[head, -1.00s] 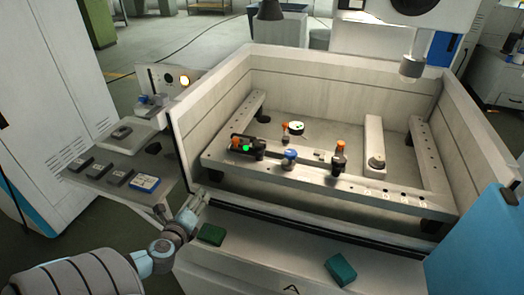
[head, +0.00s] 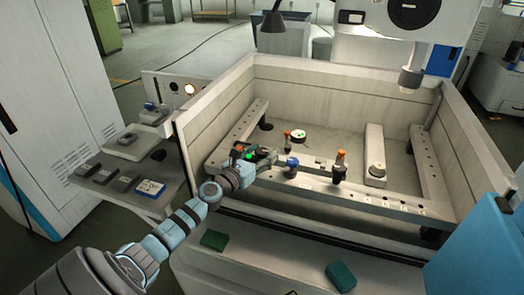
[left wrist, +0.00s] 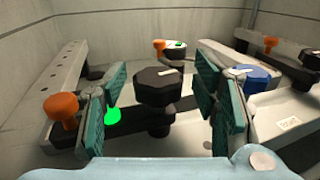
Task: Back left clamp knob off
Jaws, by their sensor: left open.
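My left gripper (head: 262,160) is over the front beam of the tank, at its left part. In the left wrist view the gripper (left wrist: 162,84) is open, with teal pads on both sides of a black knob (left wrist: 158,88) with a white mark. Gaps show between knob and pads. The knob stands upright on a clamp with a dark bar and a green spot (left wrist: 112,116). An orange-topped post (left wrist: 60,108) stands left. My right gripper is not in view.
A blue knob (left wrist: 250,76) stands right of my right-hand finger; it also shows in the head view (head: 292,163). Another orange-topped clamp (head: 340,156) is farther right. The tank's walls (head: 340,85) enclose the beams. Green blocks (head: 214,240) lie on the front ledge.

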